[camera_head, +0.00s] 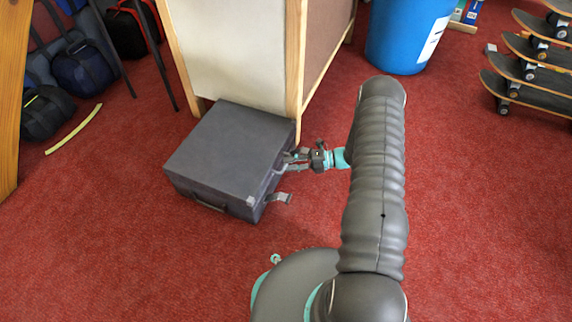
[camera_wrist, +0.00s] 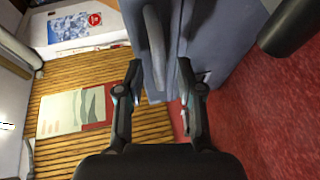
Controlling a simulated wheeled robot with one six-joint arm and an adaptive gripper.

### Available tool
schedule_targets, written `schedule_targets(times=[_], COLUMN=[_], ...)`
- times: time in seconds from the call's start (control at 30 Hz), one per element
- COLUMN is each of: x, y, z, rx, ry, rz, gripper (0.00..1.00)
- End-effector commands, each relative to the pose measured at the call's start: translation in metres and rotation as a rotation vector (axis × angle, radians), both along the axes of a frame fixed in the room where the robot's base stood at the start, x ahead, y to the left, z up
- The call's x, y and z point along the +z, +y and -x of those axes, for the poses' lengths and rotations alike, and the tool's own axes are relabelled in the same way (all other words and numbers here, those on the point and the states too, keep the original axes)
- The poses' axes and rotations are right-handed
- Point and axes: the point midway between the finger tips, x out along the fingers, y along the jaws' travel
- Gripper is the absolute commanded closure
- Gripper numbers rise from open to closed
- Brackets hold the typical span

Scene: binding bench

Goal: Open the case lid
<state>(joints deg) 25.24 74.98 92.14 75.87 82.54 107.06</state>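A dark grey case (camera_head: 225,150) lies flat on the red carpet with its lid (camera_head: 230,142) down. A carry handle (camera_head: 208,204) is on its near side, and a grey latch tab (camera_head: 280,198) sticks out from its right side near the front corner. My gripper (camera_head: 290,158) is at the right side of the case, towards the back. In the wrist view the gripper (camera_wrist: 159,75) has its fingers apart. A grey bar-like part (camera_wrist: 156,45) of the case lies just beyond the fingertips; I cannot tell if they touch it.
A wooden-edged cabinet or panel (camera_head: 235,50) stands right behind the case. A blue bin (camera_head: 405,35) is at the back, a skateboard rack (camera_head: 535,60) at right, and bags (camera_head: 85,70) at left. A yellow strip (camera_head: 74,130) lies on the carpet. Carpet in front is clear.

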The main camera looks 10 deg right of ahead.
Motion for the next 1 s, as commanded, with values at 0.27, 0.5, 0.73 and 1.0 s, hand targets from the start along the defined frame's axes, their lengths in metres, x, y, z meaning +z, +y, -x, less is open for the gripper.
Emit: schedule_targets(times=[0.27, 0.5, 0.73, 1.0], x=[-0.003, -0.003, -0.003, -0.001], y=[0.018, 0.018, 0.018, 0.018], z=[-0.004, -0.004, -0.004, -0.004], rx=[0.000, 0.000, 0.000, -0.002], ry=[0.001, 0.000, 0.000, 0.001], rz=[-0.001, -0.001, 0.000, 0.002], gripper=[0.63, 0.63, 1.00, 1.00])
